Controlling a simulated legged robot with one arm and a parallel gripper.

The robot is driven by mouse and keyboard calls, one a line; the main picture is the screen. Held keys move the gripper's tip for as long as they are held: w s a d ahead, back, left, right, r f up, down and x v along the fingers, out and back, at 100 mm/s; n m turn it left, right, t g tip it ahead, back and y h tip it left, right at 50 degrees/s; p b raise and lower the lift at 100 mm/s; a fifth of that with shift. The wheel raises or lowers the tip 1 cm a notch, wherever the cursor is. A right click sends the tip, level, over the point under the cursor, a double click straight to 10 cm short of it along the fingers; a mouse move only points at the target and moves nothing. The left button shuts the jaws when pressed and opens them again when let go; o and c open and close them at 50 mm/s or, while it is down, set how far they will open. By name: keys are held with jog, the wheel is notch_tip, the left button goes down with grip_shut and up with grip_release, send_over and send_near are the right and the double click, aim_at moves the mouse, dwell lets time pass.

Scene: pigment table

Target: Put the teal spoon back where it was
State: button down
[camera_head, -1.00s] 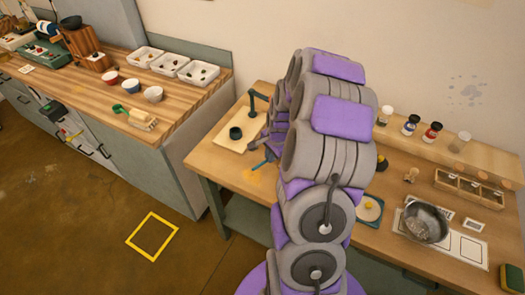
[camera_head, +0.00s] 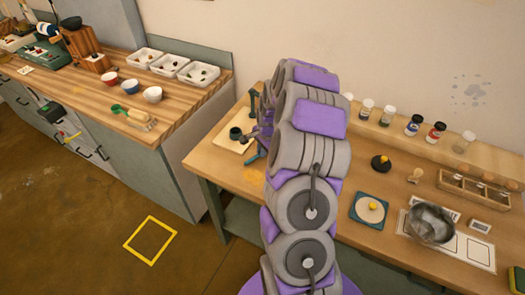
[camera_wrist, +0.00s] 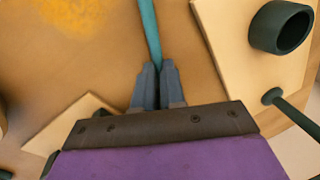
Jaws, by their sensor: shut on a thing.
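The teal spoon (camera_wrist: 150,30) shows in the wrist view as a straight handle running up out of the frame from between my fingertips. My gripper (camera_wrist: 153,68) is shut on this handle. The spoon's far end is outside the wrist view. In the head view a small teal part of the spoon (camera_head: 253,158) shows left of my arm, over the workbench. My arm hides most of the gripper there. I cannot tell whether the spoon touches the table.
A dark cup (camera_wrist: 283,27) and a dark stand are on a pale board (camera_head: 217,138) beside the gripper. An orange powder patch (camera_wrist: 70,12) lies on the workbench.

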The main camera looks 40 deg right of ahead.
aim_at(266, 160)
jog(key=shift+a, duration=0.1)
jog(key=c, duration=1.2)
grip_release()
jog(key=p+v, duration=0.3)
jog(key=v, duration=0.9)
jog(key=s+a+r+n+g, duration=0.1)
jog(key=s+a+r+n, duration=0.2)
jog(key=a, duration=0.4)
jog(key=s+a+r+n, duration=0.3)
jog(key=a, duration=0.4)
jog(key=s+a+r+n+g, duration=0.1)
jog(key=s+a+r+n, duration=0.2)
jog(key=a, duration=0.4)
jog(key=s+a+r+n, duration=0.1)
jog(key=s+a+n, duration=0.2)
jog(key=s, duration=0.4)
jog(key=s+a+r+n+g, duration=0.1)
jog(key=s+a+n, duration=0.2)
jog(key=s, duration=0.4)
jog(key=s+a+r+n+g, duration=0.1)
jog(key=s+a+n, duration=0.2)
jog(key=s, duration=0.4)
jog(key=shift+s+a, duration=0.15)
jog(key=shift+s, duration=0.1)
